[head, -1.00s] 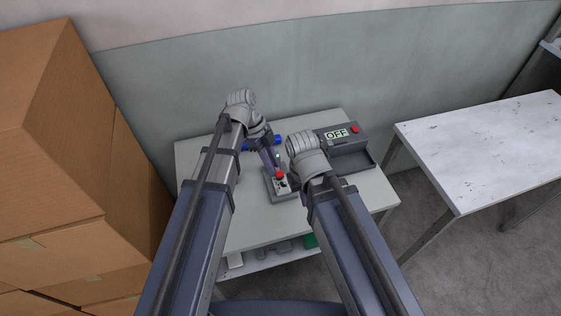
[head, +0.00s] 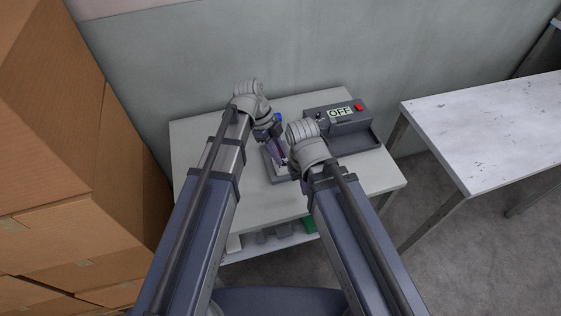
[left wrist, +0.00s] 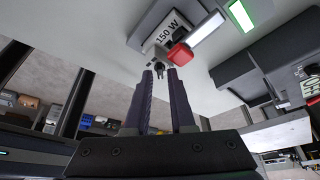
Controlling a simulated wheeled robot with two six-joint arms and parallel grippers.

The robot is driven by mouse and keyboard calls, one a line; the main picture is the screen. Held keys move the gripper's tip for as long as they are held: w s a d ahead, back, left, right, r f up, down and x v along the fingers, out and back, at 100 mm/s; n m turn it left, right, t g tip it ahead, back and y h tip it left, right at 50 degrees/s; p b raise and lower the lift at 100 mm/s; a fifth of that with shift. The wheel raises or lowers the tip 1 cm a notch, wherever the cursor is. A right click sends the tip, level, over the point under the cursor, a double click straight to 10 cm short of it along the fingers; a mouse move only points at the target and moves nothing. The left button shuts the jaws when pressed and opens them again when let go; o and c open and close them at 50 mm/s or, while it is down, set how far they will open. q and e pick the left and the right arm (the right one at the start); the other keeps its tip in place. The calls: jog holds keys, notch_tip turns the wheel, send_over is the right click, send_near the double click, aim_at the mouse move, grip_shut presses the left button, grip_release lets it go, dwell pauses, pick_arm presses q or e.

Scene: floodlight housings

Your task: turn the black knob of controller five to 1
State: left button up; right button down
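A small grey controller (head: 290,178) sits on the light table, mostly hidden by my arms in the head view. My left gripper (head: 280,158) is low over the controller. In the left wrist view its fingertips (left wrist: 160,75) are apart, one on each side of the knob; I see no clear contact. My right wrist (head: 308,146) is just right of the controller; its fingers are hidden.
A grey unit (head: 345,128) with an "OFF" display and red button stands at the table's back right. A blue thing (head: 278,117) shows behind my left gripper. Cardboard boxes (head: 50,130) rise at left. Another table (head: 490,130) stands at right. The table's front (head: 260,205) is clear.

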pick_arm(q)
jog(key=shift+s+d+f, duration=0.1)
jog(key=shift+d+f, duration=0.05)
jog(key=shift+f, duration=0.35)
jog(key=shift+c, duration=0.3)
grip_shut()
